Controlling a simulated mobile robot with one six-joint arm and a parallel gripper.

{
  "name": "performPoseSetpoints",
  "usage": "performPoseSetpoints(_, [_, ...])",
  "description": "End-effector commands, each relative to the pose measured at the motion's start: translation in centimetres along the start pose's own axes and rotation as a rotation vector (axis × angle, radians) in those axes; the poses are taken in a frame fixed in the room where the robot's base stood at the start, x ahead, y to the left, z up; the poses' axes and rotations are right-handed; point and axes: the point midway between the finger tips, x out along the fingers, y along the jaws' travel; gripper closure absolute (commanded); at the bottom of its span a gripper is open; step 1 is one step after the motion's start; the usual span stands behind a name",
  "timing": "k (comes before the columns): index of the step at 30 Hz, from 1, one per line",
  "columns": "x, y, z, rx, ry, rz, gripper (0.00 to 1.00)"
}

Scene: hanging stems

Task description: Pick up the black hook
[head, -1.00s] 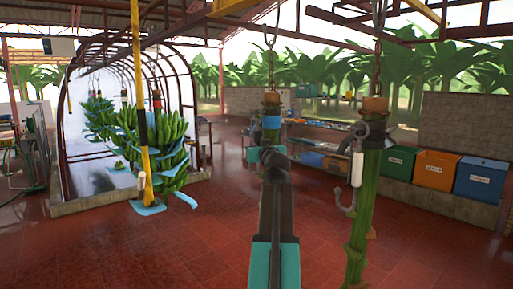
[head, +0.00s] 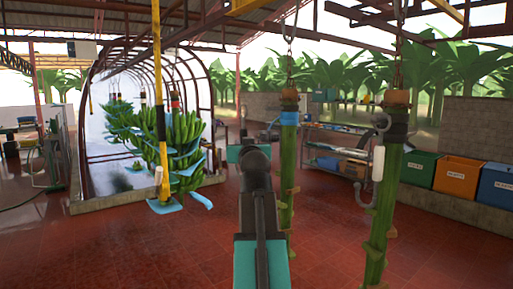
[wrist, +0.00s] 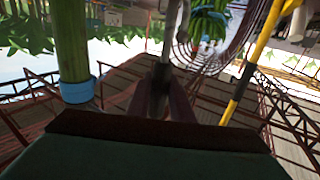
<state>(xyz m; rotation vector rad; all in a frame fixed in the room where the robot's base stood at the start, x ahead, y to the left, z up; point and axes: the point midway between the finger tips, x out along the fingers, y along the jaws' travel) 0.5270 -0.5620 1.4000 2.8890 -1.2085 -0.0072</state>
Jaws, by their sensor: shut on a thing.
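A small dark piece shows by the stem's blue band. I cannot tell whether it touches the stem.
The green stem with a blue band (head: 287,180) hangs close beside my gripper. A second stem (head: 385,215) with a grey hook and white handle (head: 378,163) hangs right. A yellow post (head: 158,90) and banana bunches (head: 180,150) are left. Coloured bins (head: 457,177) stand behind right.

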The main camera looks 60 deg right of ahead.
Motion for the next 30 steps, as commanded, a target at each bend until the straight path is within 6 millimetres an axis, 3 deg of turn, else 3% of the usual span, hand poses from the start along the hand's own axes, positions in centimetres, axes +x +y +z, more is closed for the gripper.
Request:
performPoseSetpoints(3, [-0.9, -1.7, 0.1, -0.001, 0.003, -0.002, 1.0])
performPoseSetpoints(10, [-1.8, -3.4, -0.1, -0.001, 0.002, -0.001, 1.0])
performPoseSetpoints(30, [-1.9, -3.8, -0.1, 0.0, 0.002, 0.0, 1.0])
